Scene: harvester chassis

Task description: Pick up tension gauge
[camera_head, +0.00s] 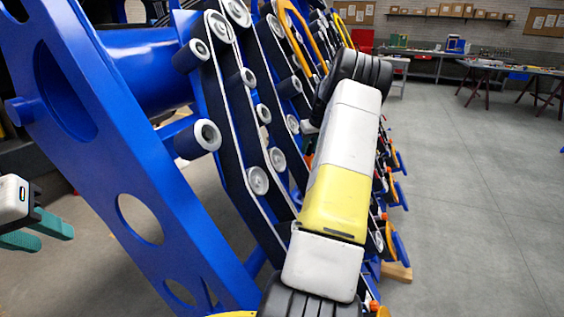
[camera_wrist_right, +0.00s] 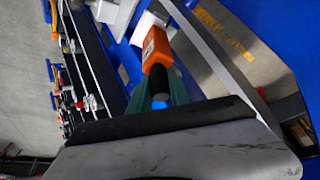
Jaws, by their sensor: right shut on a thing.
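The tension gauge (camera_wrist_right: 156,50), an orange body with a black end, is in the right wrist view. My right gripper (camera_wrist_right: 160,92) has its teal fingers on either side of the gauge's dark end and is shut on it. In the head view my right arm reaches over the harvester's belts, and its gripper and the gauge are hidden there. My left gripper (camera_head: 45,232) is at the left edge of the head view, with its two teal fingers apart and nothing visible between them. It is well away from the gauge.
The blue harvester chassis (camera_head: 165,200) with black belts and grey rollers (camera_head: 258,180) fills the left and middle, close to my right arm. Blue panels surround the gauge in the right wrist view. Grey floor (camera_head: 480,200) is clear at right; workbenches (camera_head: 510,70) stand behind.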

